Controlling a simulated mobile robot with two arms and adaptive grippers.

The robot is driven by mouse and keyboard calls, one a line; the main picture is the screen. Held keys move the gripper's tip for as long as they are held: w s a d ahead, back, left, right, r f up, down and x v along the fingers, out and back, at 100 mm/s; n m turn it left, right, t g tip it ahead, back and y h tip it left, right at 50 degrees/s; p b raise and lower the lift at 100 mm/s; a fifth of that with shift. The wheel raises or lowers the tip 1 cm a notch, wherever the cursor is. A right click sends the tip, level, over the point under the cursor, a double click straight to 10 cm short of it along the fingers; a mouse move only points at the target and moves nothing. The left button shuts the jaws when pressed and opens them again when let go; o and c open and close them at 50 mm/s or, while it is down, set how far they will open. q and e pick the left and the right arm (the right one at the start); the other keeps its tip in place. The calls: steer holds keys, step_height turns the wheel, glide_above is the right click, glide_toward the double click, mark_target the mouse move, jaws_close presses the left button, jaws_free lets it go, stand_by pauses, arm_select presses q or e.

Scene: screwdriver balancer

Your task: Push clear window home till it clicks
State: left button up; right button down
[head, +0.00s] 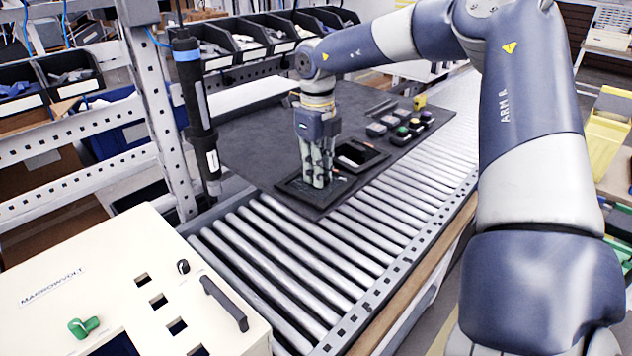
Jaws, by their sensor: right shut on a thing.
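My right gripper (317,178) points straight down, with its fingertips low over a dark, shallow frame (290,188) at the near corner of the black mat (255,150). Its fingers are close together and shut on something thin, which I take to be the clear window. The fingers hide most of it, and I cannot make out its edges or whether it sits flush. A dark rectangular tray (372,153) lies just right of the fingers. My left gripper is out of view.
Several small blocks with coloured tops (414,126) stand on the mat at the right. A black screwdriver (195,110) with a blue band hangs upright beside the grey post (155,110). Bare rollers (290,255) lie in front, and a cream control box (130,290) stands at the near left.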

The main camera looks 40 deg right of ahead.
steer(key=shift+w+r+p, duration=0.1)
steer(key=shift+r+p, duration=1.25)
steer(key=shift+r, duration=1.45)
steer(key=shift+d, duration=0.1)
